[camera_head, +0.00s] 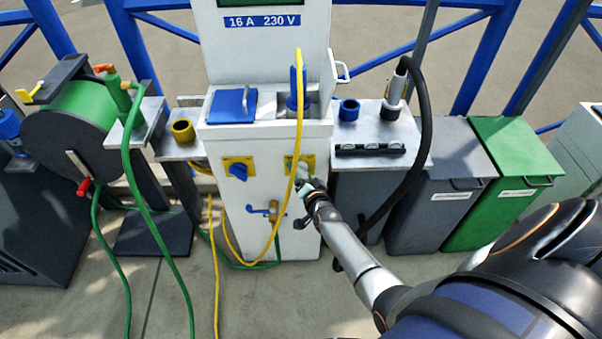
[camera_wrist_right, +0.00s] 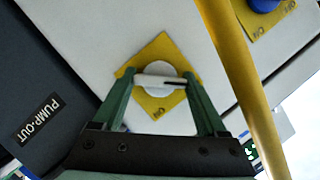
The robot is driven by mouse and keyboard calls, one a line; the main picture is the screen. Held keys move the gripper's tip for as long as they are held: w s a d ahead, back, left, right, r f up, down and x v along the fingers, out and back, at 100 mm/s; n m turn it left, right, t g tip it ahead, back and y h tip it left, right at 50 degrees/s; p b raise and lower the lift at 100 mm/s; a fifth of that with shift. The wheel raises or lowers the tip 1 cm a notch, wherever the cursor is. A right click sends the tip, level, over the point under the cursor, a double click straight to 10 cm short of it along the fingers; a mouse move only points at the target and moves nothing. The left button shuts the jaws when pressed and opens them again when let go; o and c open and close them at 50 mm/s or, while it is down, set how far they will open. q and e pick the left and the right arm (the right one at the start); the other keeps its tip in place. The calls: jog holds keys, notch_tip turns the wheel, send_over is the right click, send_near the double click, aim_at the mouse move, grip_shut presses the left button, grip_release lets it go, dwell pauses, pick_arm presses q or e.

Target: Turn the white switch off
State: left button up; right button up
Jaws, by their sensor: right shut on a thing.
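The white switch (camera_wrist_right: 160,79) sits on a yellow plate (camera_wrist_right: 158,111) on the front of the white power pedestal (camera_head: 270,205). In the head view the white switch (camera_head: 303,165) is partly hidden by the yellow cable and my gripper. My right gripper (camera_wrist_right: 158,84) is shut on the white switch, one finger on each side of its grip bar. In the head view my right gripper (camera_head: 306,180) reaches the pedestal front from the lower right. A small label on the plate is hard to read. My left gripper is not in view.
A yellow cable (camera_head: 298,120) hangs close by my right gripper and crosses the wrist view (camera_wrist_right: 232,75). A blue switch (camera_head: 238,171) is left of the white one. A blue-handled tap (camera_head: 268,210) is below. A black hose (camera_head: 424,120) hangs to the right.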

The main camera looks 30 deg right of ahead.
jog(key=o, duration=1.3)
jog(key=shift+s+r+p, duration=0.1)
jog(key=shift+s+p, duration=0.15)
jog(key=shift+p, duration=0.05)
jog(key=p+v, duration=0.8)
jog(key=v, duration=0.4)
